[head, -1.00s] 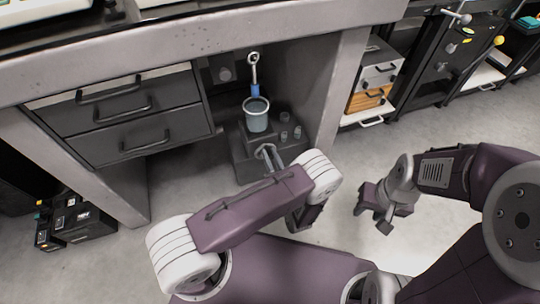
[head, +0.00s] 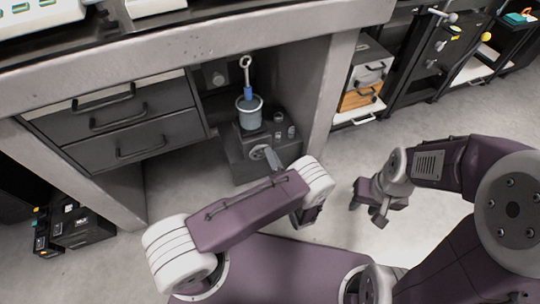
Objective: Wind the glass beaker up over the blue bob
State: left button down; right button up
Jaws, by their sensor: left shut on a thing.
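The glass beaker (head: 249,115), grey-blue and open at the top, stands upright on a dark grey stand (head: 240,165) under the table. The blue bob (head: 248,93) hangs below a pale rod with a ring at its top; its lower end overlaps the beaker's mouth. A round hub (head: 258,152) is on the stand's front. My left gripper (head: 274,160) is at this hub, shut on the crank there; my own forearm hides most of the gripper and the handle. My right gripper (head: 366,212) is open and empty, over the floor to the right.
Several small metal weights (head: 285,131) stand on the stand's right side. A drawer unit (head: 120,125) is close on the left, and a table leg (head: 328,90) on the right. Floor around my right gripper is clear.

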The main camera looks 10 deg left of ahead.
pick_arm(q)
jog(key=m, duration=0.1)
jog(key=f+m, duration=0.1)
jog(key=m, duration=0.1)
jog(key=shift+w+d+f+m, duration=0.15)
jog(key=shift+d+m, duration=0.1)
jog(key=shift+m, duration=0.15)
jog(key=shift+a+f+m+b, duration=0.1)
jog(key=shift+f+m+b, duration=0.45)
jog(key=shift+m, duration=1.4)
jog(key=shift+a+f+m+b, duration=0.1)
jog(key=shift+f+m+b, duration=0.4)
jog(key=shift+m, duration=1.5)
jog(key=shift+f+m+b, duration=0.4)
jog(key=shift+f+m, duration=0.3)
jog(key=shift+m, duration=1.25)
jog(key=c, duration=1.3)
grip_release()
